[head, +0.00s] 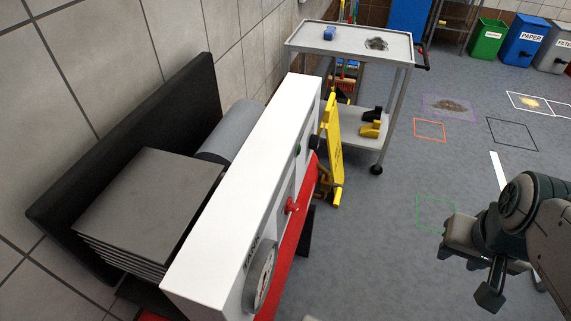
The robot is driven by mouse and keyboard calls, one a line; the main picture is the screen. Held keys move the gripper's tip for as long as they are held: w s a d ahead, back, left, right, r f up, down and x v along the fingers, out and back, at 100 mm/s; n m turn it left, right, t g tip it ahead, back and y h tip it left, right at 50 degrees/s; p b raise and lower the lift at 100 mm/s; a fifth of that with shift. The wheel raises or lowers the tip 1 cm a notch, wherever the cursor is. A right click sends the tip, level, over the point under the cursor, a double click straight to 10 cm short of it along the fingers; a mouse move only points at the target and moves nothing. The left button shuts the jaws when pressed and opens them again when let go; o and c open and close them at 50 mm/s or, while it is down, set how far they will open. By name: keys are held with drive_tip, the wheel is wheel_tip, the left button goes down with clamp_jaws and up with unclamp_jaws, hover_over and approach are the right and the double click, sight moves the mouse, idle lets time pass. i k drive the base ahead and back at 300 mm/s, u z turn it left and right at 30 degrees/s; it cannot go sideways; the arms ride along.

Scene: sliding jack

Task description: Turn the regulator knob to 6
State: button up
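A tall white machine (245,165) stands left of centre, its front face seen at a steep angle. A round grey-rimmed dial (261,280) with a pale, marked face sits low on that face. A small red knob (292,207) sits farther along, and a green button (299,149) is beyond it. I cannot tell for sure which is the regulator knob, and no numbers or setting can be read. My gripper (468,268) is at the right, over the floor, well apart from the machine. Its fingers are seen side-on, so its opening is unclear.
A stack of grey plates (150,205) lies behind the machine by the tiled wall. Coloured bins (522,45) are at the far right. The floor between machine and gripper is clear.

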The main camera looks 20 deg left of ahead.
sight(315, 139)
drive_tip(key=z, duration=0.65)
drive_tip(key=i, duration=0.65)
drive_tip(key=u, duration=2.15)
